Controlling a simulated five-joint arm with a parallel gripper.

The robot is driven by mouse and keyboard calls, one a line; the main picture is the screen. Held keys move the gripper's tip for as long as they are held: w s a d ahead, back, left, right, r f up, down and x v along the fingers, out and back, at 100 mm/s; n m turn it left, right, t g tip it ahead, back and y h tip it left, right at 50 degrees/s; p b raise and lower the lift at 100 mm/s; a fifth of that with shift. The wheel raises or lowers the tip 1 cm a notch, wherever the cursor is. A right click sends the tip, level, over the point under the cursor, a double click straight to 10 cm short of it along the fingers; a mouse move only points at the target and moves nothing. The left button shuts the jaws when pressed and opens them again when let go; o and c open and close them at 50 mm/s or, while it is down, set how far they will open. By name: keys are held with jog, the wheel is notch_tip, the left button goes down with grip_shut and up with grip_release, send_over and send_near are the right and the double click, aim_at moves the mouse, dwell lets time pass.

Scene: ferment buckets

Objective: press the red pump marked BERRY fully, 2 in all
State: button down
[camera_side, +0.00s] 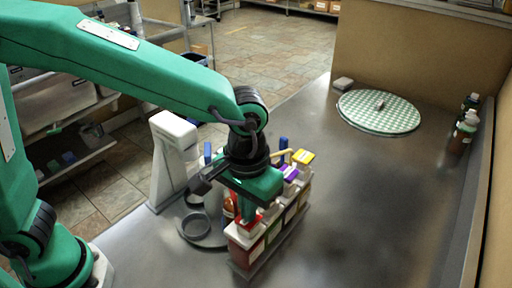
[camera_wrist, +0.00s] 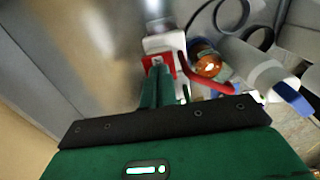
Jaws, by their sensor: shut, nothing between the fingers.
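The red pump (camera_wrist: 172,66) tops the white-rimmed front container in the row, and its curved red spout reaches to the right in the wrist view. In the side view the front container with red contents (camera_side: 243,246) stands at the near end of the row, and the pump head is partly hidden by my gripper. My gripper (camera_wrist: 160,72) is shut and empty, pointing down with its fingertips at the red pump head; it also shows in the side view (camera_side: 246,216). I cannot tell how far the pump is pressed. The BERRY marking is not readable.
A purple pump (camera_side: 290,172) and a yellow pump (camera_side: 303,157) stand farther back in the row. A white machine (camera_side: 175,155) and grey rings (camera_side: 196,226) are to the left. The table's right is clear.

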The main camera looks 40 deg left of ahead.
jog(key=shift+r, duration=1.85)
jog(key=shift+f, duration=1.65)
jog(key=shift+r, duration=1.65)
jog(key=shift+r, duration=0.15)
jog(key=shift+r, duration=2.85)
